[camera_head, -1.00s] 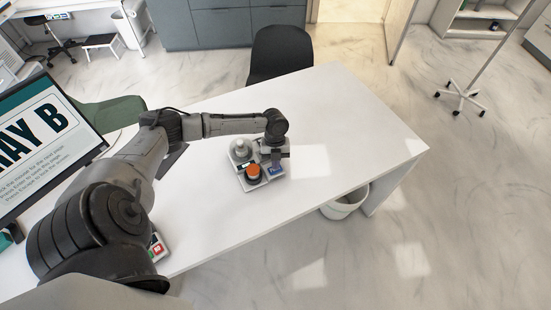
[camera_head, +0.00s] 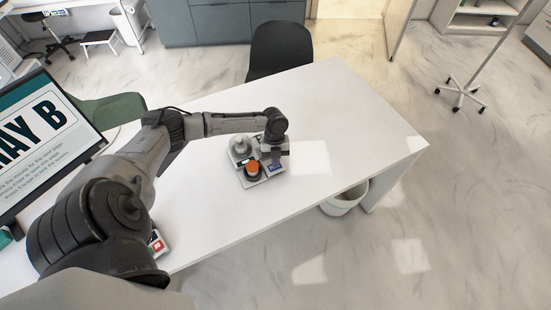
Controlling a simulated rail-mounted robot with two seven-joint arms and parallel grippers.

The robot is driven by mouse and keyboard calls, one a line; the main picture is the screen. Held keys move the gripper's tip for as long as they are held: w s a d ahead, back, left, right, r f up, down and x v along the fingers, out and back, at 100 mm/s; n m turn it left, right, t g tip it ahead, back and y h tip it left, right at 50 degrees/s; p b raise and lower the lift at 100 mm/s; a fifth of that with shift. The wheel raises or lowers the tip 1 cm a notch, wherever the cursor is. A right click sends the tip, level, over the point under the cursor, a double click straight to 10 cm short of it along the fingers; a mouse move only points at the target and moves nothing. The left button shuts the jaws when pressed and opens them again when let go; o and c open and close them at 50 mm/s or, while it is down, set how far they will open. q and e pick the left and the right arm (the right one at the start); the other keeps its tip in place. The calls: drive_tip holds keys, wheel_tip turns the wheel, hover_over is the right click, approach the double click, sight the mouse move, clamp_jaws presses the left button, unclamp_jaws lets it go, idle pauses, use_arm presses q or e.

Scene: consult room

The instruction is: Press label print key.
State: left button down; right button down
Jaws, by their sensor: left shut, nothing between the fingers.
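A small light panel (camera_head: 243,181) on the white desk carries a grey dome-shaped piece (camera_head: 240,146) and an orange round button on a black base (camera_head: 253,168). A small blue spot shows at the panel's right side, mostly hidden by my left gripper (camera_head: 276,164). My left gripper is shut and empty, pointing down right over that side of the panel. Whether it touches the panel, I cannot tell. No label is readable, so I cannot tell which key is the label print key. My right gripper is not in view.
Another device with red and green parts (camera_head: 157,243) sits at the desk's near left edge, partly behind my left arm. A monitor (camera_head: 42,140) stands at the left. The white desk (camera_head: 340,120) is clear right of the panel. A dark chair (camera_head: 280,50) stands behind it.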

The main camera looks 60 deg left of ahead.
use_arm(q)
wheel_tip(320, 180, up, 5)
drive_tip(key=p, duration=0.4)
drive_tip(key=shift+s+d+f, duration=0.1)
drive_tip(key=shift+s+f, duration=0.05)
drive_tip(key=shift+f, duration=0.05)
drive_tip(key=v, duration=0.9)
drive_tip(key=shift+w+a+r, duration=0.2)
drive_tip(key=shift+a, duration=0.05)
